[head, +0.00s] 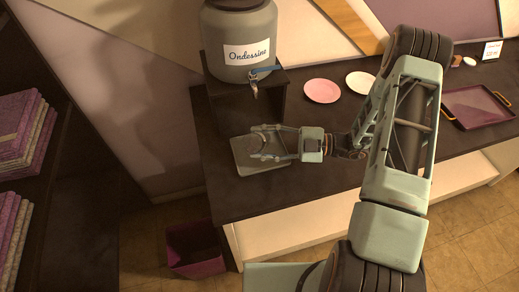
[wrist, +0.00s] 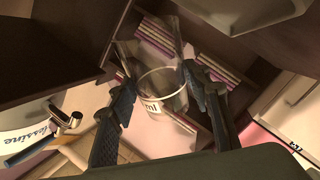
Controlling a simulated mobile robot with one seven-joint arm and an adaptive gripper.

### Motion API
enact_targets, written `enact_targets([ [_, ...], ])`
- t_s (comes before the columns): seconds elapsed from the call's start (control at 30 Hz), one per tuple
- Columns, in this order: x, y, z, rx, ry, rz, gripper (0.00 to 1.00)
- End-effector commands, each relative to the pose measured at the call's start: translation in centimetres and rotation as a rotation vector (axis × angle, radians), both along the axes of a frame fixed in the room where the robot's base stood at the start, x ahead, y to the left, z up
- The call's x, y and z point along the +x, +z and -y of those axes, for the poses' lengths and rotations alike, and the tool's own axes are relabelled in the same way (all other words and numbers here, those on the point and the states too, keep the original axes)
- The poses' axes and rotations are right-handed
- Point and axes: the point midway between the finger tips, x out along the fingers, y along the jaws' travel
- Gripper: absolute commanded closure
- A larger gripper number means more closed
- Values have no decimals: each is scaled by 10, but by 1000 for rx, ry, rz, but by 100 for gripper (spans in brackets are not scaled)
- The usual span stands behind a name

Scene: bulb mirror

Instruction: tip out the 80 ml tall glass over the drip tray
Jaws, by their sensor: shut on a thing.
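My gripper (head: 262,143) reaches left from the arm, its fingers around a clear glass (head: 270,147) above the grey drip tray (head: 246,168). In the head view the glass is faint and partly hidden by the fingers. In the wrist view the glass (wrist: 163,88) sits between the two dark fingers of my gripper (wrist: 159,80), with "ml" printed on a white label; the number is not readable. I cannot tell its tilt for sure, nor whether liquid is in it. The drip tray lies on the dark counter below the dispenser.
A grey dispenser (head: 240,35) marked "Ondessine" stands on a dark stand behind the drip tray; its tap (head: 254,88) hangs at the front. Pink (head: 321,91) and cream (head: 360,84) plates and a purple tray (head: 478,107) lie right. A purple bin (head: 195,248) stands on the floor.

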Motion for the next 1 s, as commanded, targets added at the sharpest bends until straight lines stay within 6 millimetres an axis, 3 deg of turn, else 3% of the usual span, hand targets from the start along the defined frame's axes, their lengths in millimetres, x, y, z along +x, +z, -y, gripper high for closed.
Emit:
enact_targets([
  [0.2,-18,-10,-6,-89,1,275,86],
  [0.57,-23,-13,-7,-119,-1,367,86],
  [0.9,-35,-29,-11,-191,0,595,86],
  [1.0,-37,-23,-12,-217,0,674,86],
])
